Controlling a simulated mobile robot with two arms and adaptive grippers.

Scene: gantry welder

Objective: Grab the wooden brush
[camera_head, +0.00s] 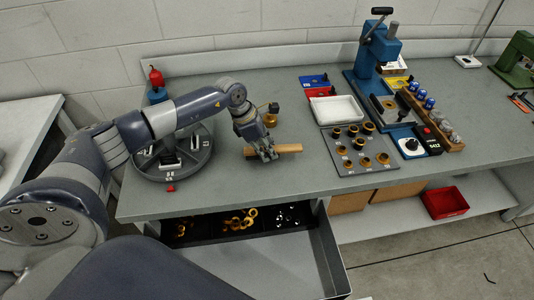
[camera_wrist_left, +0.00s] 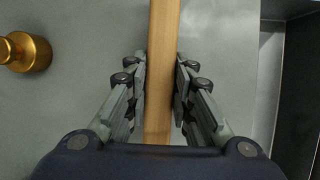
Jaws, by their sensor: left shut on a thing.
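The wooden brush (camera_head: 287,149) lies at the bench surface near its front edge in the head view, with its pale wooden handle pointing right. In the left wrist view the wooden brush (camera_wrist_left: 162,40) runs lengthwise between the fingers. My left gripper (camera_head: 266,153) is shut on it, and the fingers (camera_wrist_left: 160,85) press on both sides of the wood. The head view does not show clearly whether the brush touches the bench. The bristles are not visible. My right gripper is not in view.
A brass piece (camera_head: 270,120) stands behind the gripper; it also shows in the left wrist view (camera_wrist_left: 28,52). A round grey turntable (camera_head: 175,175) is at left. A plate with brass rings (camera_head: 340,166) and a blue press (camera_head: 376,60) are at right. An open drawer (camera_head: 330,262) lies below.

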